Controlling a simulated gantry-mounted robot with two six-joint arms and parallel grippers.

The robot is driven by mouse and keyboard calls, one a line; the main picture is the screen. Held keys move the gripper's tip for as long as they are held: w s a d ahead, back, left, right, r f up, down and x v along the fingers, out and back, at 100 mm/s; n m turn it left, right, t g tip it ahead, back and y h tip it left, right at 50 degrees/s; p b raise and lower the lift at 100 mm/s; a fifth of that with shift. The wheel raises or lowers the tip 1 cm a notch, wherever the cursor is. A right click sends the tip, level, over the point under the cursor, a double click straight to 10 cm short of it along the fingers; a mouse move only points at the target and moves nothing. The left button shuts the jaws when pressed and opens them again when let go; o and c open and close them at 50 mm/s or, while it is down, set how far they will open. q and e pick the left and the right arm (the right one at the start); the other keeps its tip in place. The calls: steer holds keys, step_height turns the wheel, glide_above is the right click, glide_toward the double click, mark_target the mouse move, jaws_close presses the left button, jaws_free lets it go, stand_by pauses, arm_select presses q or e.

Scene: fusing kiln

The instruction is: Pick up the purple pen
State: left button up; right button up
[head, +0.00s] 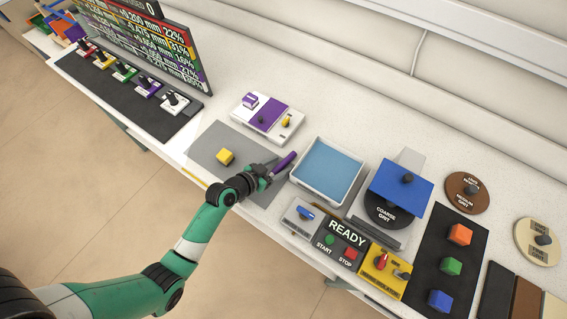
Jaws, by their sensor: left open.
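The purple pen (284,161) lies slanted at the right edge of the grey mat, just left of the blue-lined tray. My left gripper (268,169) reaches in from the lower left, with its fingers open at the lower-left end of the pen. I cannot tell whether the fingers touch the pen, and its lower end is partly hidden by them. My right gripper is not in view.
A white tray (298,179) with a blue inside stands right of the pen. Behind is a white and purple device (285,128). A READY control panel (338,244) stands in front.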

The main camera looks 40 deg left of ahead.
arm_select(q)
jaws_close()
stand_by(0.8)
